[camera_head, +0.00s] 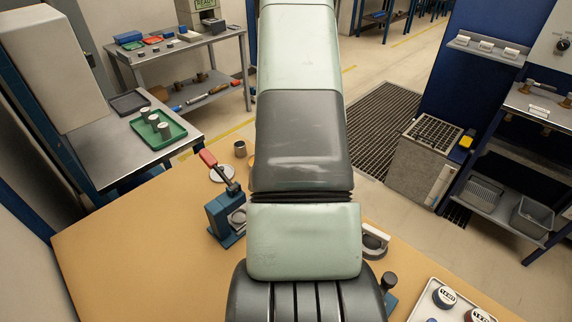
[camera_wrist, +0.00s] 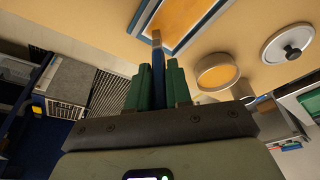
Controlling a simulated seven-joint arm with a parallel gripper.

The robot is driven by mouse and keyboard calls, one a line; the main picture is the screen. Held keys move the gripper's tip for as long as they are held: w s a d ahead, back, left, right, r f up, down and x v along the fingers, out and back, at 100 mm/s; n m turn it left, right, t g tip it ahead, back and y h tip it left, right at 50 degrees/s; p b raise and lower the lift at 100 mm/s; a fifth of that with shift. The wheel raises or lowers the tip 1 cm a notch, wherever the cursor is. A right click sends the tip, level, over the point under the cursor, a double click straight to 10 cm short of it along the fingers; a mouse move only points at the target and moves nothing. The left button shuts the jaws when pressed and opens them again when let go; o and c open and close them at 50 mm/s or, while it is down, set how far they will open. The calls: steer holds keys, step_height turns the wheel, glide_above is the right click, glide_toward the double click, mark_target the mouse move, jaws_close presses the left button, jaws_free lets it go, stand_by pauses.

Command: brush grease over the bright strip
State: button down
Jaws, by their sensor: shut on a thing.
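My gripper (camera_wrist: 158,74) has green fingers in the wrist view, closed on a slim blue handle (camera_wrist: 158,58) that looks like the brush. Its far end is brownish and overlaps a rectangular, pale-rimmed thing (camera_wrist: 200,22) with an orange-tan inside at the top edge. I cannot tell whether they touch. A round tin (camera_wrist: 217,71) with orange content, perhaps grease, stands right of the fingers. A white round lid (camera_wrist: 287,45) with a dark knob lies farther right. I cannot make out the bright strip. In the head view my arm hides the gripper and brush.
On the tan table (camera_head: 130,235) a blue fixture (camera_head: 224,220) with a red-handled lever stands left of my arm. A small cup (camera_head: 240,148) stands behind it. A white tray (camera_head: 425,300) with round meters is front right. The table's left part is clear.

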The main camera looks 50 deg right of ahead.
steer(key=shift+a, duration=4.2)
step_height(320, 180, up, 8)
steer(key=shift+a, duration=0.35)
steer(key=w+a+r+n, duration=0.35)
steer(key=a+r, duration=0.35)
steer(key=r, duration=0.3)
steer(key=w+a+r+n+y, duration=0.1)
steer(key=a+r+n, duration=0.1)
steer(key=a+r, duration=0.3)
steer(key=w+a+r+n+y, duration=0.1)
steer(key=a+r+n, duration=0.2)
steer(key=a, duration=1.1)
step_height(320, 180, up, 2)
steer(key=shift+w+a+r+t, duration=0.1)
steer(key=shift+w+a+t, duration=0.05)
steer(key=shift+t, duration=0.25)
